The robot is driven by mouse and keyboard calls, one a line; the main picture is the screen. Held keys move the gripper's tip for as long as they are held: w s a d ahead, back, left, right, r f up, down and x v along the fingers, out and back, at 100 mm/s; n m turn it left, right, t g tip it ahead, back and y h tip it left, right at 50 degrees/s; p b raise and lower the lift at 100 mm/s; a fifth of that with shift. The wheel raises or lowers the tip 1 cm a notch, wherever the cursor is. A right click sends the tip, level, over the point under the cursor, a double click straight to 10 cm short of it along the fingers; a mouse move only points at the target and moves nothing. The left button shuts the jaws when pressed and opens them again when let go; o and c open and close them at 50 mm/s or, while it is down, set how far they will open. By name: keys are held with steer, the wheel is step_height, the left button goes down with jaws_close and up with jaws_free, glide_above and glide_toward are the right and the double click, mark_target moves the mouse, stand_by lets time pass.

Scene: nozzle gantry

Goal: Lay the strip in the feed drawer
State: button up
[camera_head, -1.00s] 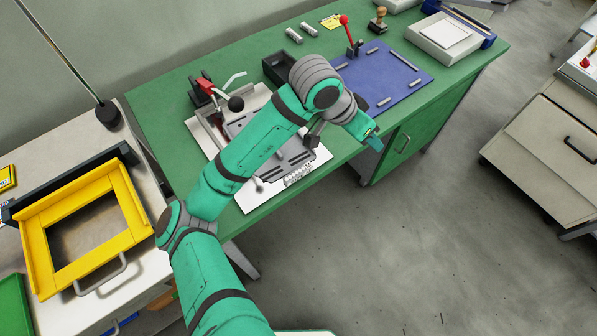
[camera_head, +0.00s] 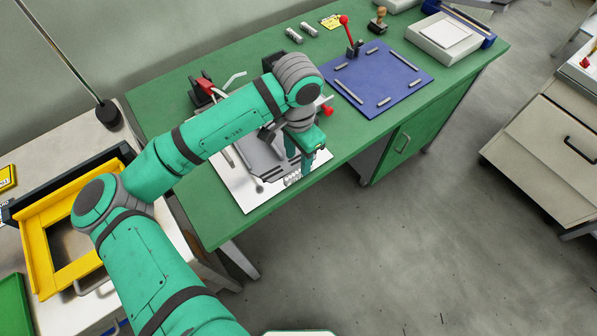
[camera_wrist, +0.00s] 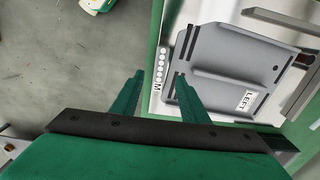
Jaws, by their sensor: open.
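A narrow white strip with a row of round cells (camera_head: 292,180) lies at the front edge of a white board (camera_head: 250,200). It also shows in the wrist view (camera_wrist: 162,68), beside a letter M. My gripper (camera_head: 305,173) points down just beside the strip. In the wrist view my gripper (camera_wrist: 160,75) is open and empty, and the strip appears between its fingertips. I cannot tell the height left between them. A grey sliding tray-like part (camera_head: 262,165) marked LEFT lies beside the strip; I cannot tell if this is the feed drawer. My arm hides part of it.
A blue mat with metal bars (camera_head: 375,80) and a red-handled lever (camera_head: 350,38) stand to the right on the green bench (camera_head: 230,228). A yellow frame (camera_head: 35,240) sits on the left table. Red clamp parts (camera_head: 203,88) stand behind my arm. The floor in front is clear.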

mark_target(299, 172)
steer(key=shift+f, duration=2.75)
steer(key=shift+f, duration=0.1)
jaws_close()
